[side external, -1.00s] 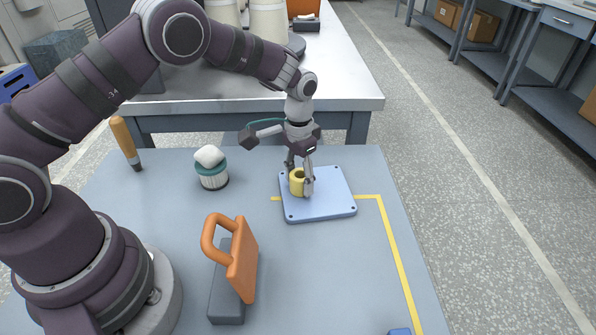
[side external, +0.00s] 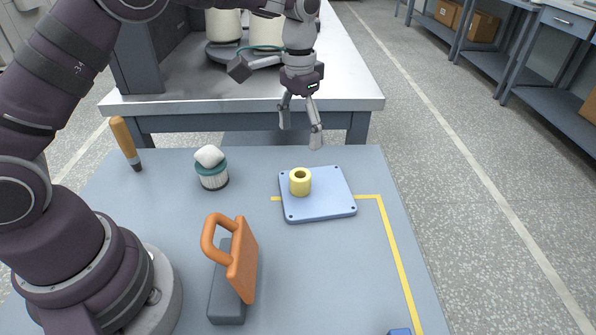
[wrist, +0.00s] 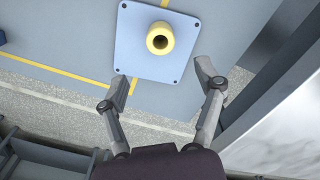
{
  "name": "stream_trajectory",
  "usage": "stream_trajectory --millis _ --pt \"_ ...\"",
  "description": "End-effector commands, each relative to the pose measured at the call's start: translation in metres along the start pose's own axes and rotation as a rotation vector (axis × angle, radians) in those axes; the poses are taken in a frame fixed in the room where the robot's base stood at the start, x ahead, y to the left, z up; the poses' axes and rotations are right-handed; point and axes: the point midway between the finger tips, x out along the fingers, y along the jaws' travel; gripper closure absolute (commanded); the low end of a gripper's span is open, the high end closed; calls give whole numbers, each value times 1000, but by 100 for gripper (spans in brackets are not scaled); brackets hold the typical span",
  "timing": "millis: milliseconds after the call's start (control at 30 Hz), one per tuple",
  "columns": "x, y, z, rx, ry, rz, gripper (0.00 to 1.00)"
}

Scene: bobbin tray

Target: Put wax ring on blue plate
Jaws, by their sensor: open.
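The wax ring (side external: 300,183) is a short yellow cylinder with a hole in its top. It stands upright on the left part of the blue plate (side external: 327,204), a flat square with small holes at its corners. In the wrist view the ring (wrist: 160,38) sits on the plate (wrist: 133,58) with nothing touching it. My gripper (side external: 300,138) is open and empty, raised above and behind the plate. In the wrist view its two fingertips (wrist: 166,78) are spread wide, apart from the ring.
An orange-handled tool (side external: 240,262) stands on a dark grey block at front centre. A teal-banded jar with a white top (side external: 210,168) and an orange-handled brush (side external: 125,140) are at the left. Yellow tape (side external: 397,260) runs right of the plate. A bench (side external: 345,95) stands behind.

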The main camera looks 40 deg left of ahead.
Motion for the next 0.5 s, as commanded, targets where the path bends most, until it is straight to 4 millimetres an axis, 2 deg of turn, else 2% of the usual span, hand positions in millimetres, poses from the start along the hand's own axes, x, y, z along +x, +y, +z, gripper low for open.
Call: stream_trajectory --millis 167,267,367,500 --pt "-21 0 2 -2 8 0 32" --pt "-42 -1 11 -15 51 2 32" --pt "-71 -2 35 -38 130 3 32" --pt "-101 -2 83 -70 260 -2 32"
